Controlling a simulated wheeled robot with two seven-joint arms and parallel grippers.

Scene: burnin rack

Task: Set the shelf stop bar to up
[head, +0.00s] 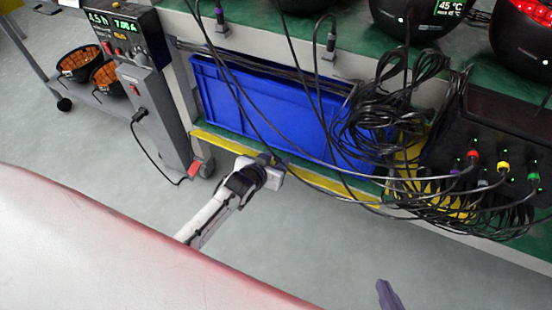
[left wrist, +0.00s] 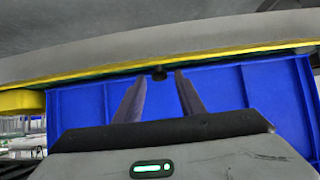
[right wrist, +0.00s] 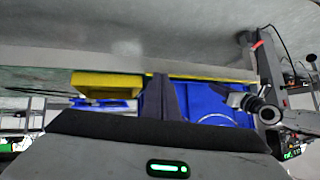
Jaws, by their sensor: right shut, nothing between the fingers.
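The yellow shelf stop bar (head: 325,187) runs along the front edge of the lower shelf, at the foot of the blue bin (head: 265,108). In the left wrist view the yellow bar (left wrist: 85,77) crosses in front of the blue bin (left wrist: 75,110), with a small dark knob (left wrist: 158,73) on it. My left gripper (left wrist: 158,82) is open, its two fingertips on either side of the knob; I cannot tell whether they touch it. In the head view the left gripper (head: 262,164) is at the bar. My right gripper (head: 388,294) is shut and empty, away from the shelf.
Black cables (head: 390,110) hang in loops over the bin and the shelf's right part. A panel with coloured plugs (head: 500,165) stands at right. A grey cabinet (head: 155,110) stands left of the rack. The floor in front (head: 330,245) is clear.

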